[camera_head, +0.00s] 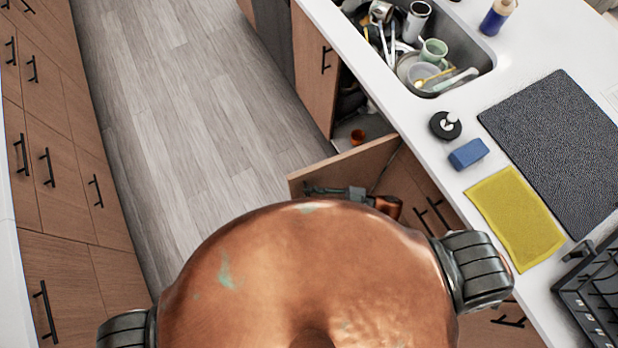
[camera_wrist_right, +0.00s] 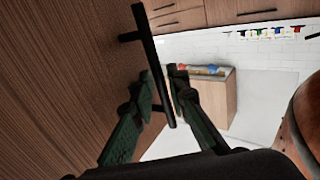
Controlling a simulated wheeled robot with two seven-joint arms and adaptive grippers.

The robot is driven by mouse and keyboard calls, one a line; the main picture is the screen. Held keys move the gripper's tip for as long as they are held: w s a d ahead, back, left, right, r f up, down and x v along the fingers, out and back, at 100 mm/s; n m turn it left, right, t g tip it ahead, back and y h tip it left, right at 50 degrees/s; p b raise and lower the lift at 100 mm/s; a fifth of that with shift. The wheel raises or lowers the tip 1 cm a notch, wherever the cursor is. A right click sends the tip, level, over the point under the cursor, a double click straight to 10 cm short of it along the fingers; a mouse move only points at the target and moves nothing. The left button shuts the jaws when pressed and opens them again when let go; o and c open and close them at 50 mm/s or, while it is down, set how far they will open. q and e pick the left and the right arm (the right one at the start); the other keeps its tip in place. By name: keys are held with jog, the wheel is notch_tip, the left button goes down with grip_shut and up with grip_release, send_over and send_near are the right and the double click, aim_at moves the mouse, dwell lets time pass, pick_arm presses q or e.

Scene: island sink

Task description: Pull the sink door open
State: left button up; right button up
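The sink door (camera_head: 345,165) is a wooden cabinet door under the sink counter. It stands swung out from the cabinet, so part of the dark inside (camera_head: 352,105) shows. My right gripper (camera_head: 335,190) is at the near face of this door, partly hidden behind my copper-coloured body. In the right wrist view, the gripper's two fingers (camera_wrist_right: 163,85) lie close on either side of the black bar handle (camera_wrist_right: 152,50) on the door's wooden face (camera_wrist_right: 70,80). My left gripper is not in view.
The sink (camera_head: 465,60) holds several dishes. A blue sponge (camera_head: 468,153), yellow cloth (camera_head: 515,217) and dark mat (camera_head: 560,140) lie on the counter. The floor (camera_head: 190,100) between counter and left drawers (camera_head: 60,170) is clear. An orange pot (camera_head: 357,137) shows inside the cabinet.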

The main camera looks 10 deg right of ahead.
jog(key=v, duration=0.6)
jog(key=shift+d, duration=0.35)
jog(key=shift+s, duration=0.15)
